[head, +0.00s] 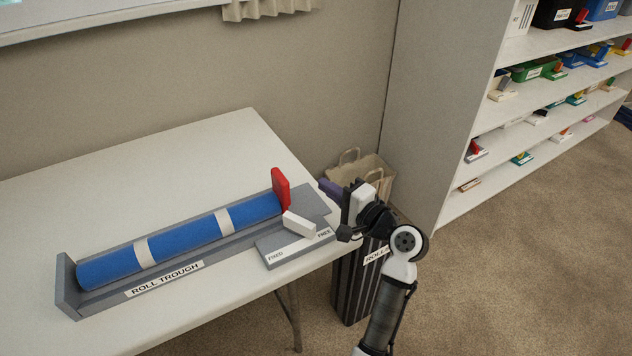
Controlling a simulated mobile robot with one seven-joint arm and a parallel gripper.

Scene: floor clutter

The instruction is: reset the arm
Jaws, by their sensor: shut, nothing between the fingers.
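My gripper (346,232) is at the end of my arm, just past the right end of the white table. It is shut with nothing visible held in it. My arm reaches up from the bottom of the head view and bends at a round joint. The gripper appears in front of the striped bin and the paper bag, and its fingers are small and dark, so fine detail is hard to see. A purple piece (329,188) shows beside it; I cannot tell what it belongs to.
The white table (120,165) holds a grey roll trough (66,285) with a blue roll (185,237), red upright piece (281,189) and white block (299,224). A striped bin (350,290) and paper bag (375,172) stand right. Shelves (480,205) are behind; floor is clear lower right.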

